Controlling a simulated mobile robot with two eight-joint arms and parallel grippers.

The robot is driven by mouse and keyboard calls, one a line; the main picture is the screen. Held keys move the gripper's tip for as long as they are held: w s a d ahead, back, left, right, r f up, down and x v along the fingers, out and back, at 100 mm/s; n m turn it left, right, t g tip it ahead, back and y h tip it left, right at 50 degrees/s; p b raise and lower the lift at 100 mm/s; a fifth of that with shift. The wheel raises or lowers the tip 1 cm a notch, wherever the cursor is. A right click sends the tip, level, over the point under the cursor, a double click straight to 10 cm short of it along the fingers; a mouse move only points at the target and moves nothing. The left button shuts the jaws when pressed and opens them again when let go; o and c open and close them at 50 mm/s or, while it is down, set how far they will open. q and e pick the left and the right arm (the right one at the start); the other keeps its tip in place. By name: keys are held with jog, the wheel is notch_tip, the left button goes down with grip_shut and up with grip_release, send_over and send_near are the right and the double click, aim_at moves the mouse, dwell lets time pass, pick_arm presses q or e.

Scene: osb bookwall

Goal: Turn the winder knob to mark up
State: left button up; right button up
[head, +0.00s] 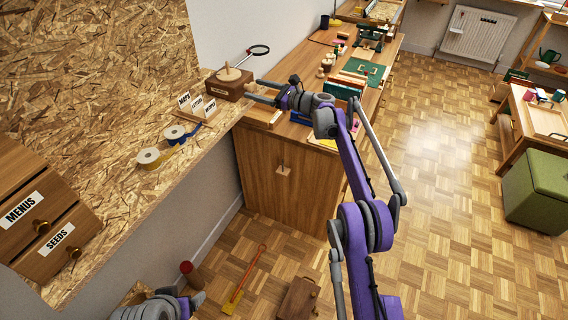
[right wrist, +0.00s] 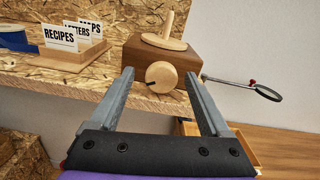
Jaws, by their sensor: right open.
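The winder is a brown wooden box (head: 229,86) with a pale disc and peg on top, at the end of the chipboard shelf. In the right wrist view the box (right wrist: 187,60) carries a round pale knob (right wrist: 163,74) on its front face. A short dark mark on the knob points left and slightly down. My right gripper (head: 262,93) is open in front of the winder. In the right wrist view its fingers (right wrist: 159,78) show either side of the knob; I cannot tell whether they touch it. Part of my left arm (head: 160,306) shows at the bottom left; its jaws are unclear.
A card holder (head: 198,108) and tape rolls (head: 149,157) sit left of the winder. A magnifier (right wrist: 268,92) stands out to the right of the box. A wooden cabinet (head: 290,172) with books and tools on top lies below. The chipboard shelf (right wrist: 110,88) edge runs under the winder.

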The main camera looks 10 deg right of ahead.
jog(key=b+v, duration=0.2)
jog(key=v, duration=0.9)
jog(key=s+a+n+g+h, duration=0.1)
jog(key=s+n, duration=0.3)
jog(key=s, duration=0.4)
jog(key=s+a+f+n+g+h+p, duration=0.1)
jog(key=s+a+n+g+h, duration=0.1)
jog(key=s, duration=0.6)
jog(key=s+a+f+n+g+h+p, duration=0.1)
jog(key=s+a+n+h, duration=0.1)
jog(key=s+n+h, duration=0.2)
jog(key=shift+s+a+n+g, duration=0.35)
jog(key=shift+s+n, duration=0.85)
jog(key=shift+s, duration=0.75)
jog(key=shift+f, duration=0.1)
